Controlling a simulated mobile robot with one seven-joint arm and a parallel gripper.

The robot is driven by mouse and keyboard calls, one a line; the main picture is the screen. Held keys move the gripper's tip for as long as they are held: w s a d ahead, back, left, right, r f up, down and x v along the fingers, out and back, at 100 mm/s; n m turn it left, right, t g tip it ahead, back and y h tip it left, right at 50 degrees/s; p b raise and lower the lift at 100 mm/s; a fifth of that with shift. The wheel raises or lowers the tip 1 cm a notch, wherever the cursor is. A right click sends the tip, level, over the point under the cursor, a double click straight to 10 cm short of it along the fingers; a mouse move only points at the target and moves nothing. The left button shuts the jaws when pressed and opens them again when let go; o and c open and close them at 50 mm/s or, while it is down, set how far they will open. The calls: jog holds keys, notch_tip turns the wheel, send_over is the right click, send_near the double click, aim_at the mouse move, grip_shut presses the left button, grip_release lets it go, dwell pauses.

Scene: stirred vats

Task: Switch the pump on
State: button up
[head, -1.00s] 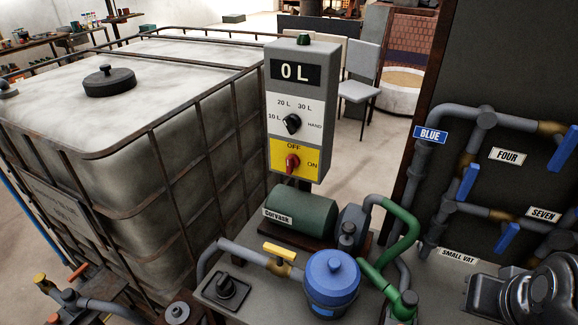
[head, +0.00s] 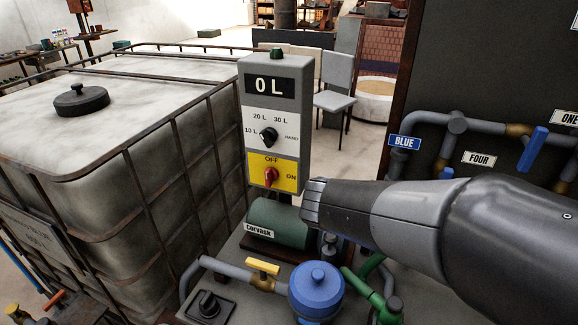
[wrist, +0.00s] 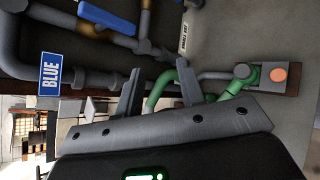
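The grey control box (head: 303,110) shows "0 L" on its display. Its red knob (head: 271,177) sits on a yellow plate with OFF above it and ON to its right; the knob seems to point up at OFF. A black selector knob (head: 268,137) is above, among 10 L, 20 L, 30 L and HAND. The green pump motor (head: 283,222), labelled Corvask, lies below the box, partly hidden by my arm. My gripper (wrist: 160,75) shows two separated, empty fingers in the wrist view. In the head view my arm's end is right of the box and below the knob's height.
A yellow-handled valve (head: 262,267), a blue canister (head: 317,290) and a green pipe (head: 362,287) stand on the bench below my arm. A large caged tank (head: 130,170) fills the left. Pipes with blue-handled valves (head: 532,150) run along the right panel.

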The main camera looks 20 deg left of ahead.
jog(key=w+a+f+n+t+y, duration=0.1)
jog(key=w+a+n+t, duration=0.2)
jog(key=a, duration=0.4)
jog(key=w+a+f+n+t, duration=0.1)
jog(key=a+n+t, duration=0.1)
jog(key=a+n, duration=0.45)
jog(key=n+t+y, duration=0.5)
jog(key=n+y, duration=0.2)
send_near(266, 172)
jog(key=w, duration=0.9)
jog(key=shift+w+d, duration=0.15)
jog(key=shift+w, duration=0.1)
grip_shut()
